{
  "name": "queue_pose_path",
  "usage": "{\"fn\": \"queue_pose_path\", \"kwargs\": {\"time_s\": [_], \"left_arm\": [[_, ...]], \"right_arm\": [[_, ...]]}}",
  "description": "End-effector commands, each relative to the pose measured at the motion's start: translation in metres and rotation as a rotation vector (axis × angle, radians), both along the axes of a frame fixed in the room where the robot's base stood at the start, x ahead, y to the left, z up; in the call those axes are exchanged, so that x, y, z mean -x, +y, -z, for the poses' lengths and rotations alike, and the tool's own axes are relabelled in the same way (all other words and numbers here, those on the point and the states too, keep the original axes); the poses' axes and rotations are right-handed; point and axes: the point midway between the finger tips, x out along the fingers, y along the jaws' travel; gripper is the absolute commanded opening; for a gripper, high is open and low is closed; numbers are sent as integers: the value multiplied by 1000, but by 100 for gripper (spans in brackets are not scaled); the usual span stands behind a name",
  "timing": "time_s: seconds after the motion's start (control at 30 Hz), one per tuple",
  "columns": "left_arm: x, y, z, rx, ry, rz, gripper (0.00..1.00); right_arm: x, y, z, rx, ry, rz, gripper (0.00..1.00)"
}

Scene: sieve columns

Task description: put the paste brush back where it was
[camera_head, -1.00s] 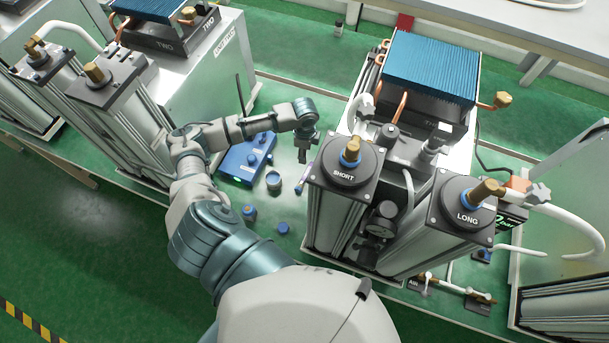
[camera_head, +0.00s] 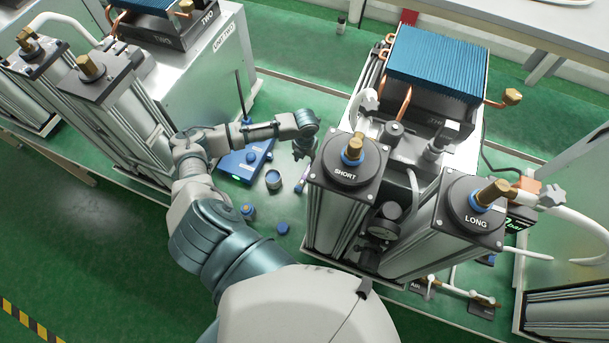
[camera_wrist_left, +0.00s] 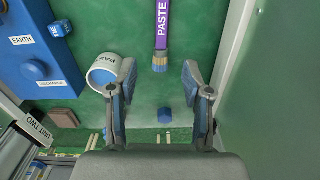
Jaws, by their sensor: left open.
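The paste brush (camera_wrist_left: 161,30) has a purple handle marked PASTE and tan bristles, which point toward my gripper in the left wrist view. In the head view its purple handle (camera_head: 302,180) shows on the green bench, beside the SHORT column. My left gripper (camera_wrist_left: 159,70) is open and empty, its fingers on either side of the bristle end in the picture, not closed on it. In the head view the left gripper (camera_head: 303,155) is above the far end of the brush. A white paste pot (camera_wrist_left: 103,72) stands left of the brush. My right gripper is out of view.
A blue box (camera_wrist_left: 35,55) with EARTH and DISCHARGE labels lies left of the pot. The SHORT column (camera_head: 345,200) stands close on the right.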

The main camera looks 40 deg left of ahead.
Motion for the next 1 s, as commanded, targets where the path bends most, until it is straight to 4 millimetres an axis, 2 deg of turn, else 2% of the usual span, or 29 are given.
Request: {"fn": "queue_pose_path", "kwargs": {"time_s": [0.1,0.2,0.47,0.7,0.8,1.0], "left_arm": [[1,-3,28,1,5,-1,50],[1,-3,45,-1,2,-1,50],[0,-1,67,0,1,-2,50],[-1,1,105,2,3,-2,50],[-1,2,112,0,1,-1,50],[-1,2,113,0,0,0,50]], "right_arm": [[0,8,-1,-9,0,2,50],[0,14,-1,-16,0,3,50],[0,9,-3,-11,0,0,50],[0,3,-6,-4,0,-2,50],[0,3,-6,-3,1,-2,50],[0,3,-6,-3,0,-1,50]]}}
